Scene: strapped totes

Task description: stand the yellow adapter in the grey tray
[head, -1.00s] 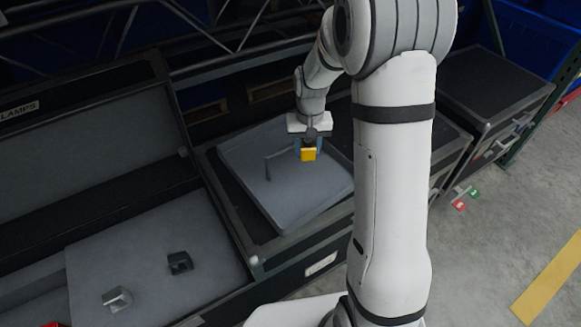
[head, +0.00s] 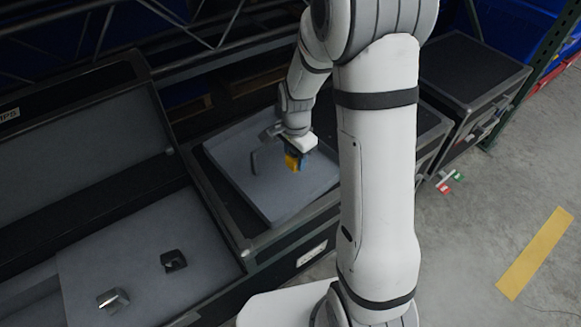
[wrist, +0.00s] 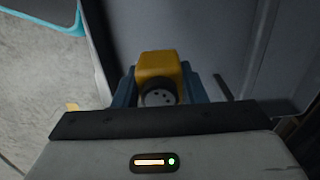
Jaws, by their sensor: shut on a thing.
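The yellow adapter (head: 292,162) is between the fingers of my gripper (head: 298,160), over the grey tray (head: 225,172). In the wrist view the adapter (wrist: 158,68) shows a round dark end with several small holes facing the camera. The blue fingers of my gripper (wrist: 158,88) are shut on its two sides. The tray floor (wrist: 190,30) fills much of the wrist view behind it. I cannot tell whether the adapter touches the tray floor.
A small grey upright piece (head: 254,162) stands in the tray, left of my gripper. An open case (head: 150,240) at left holds a black clamp (head: 173,261) and a silver one (head: 113,299). A closed dark case (head: 465,75) stands at right.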

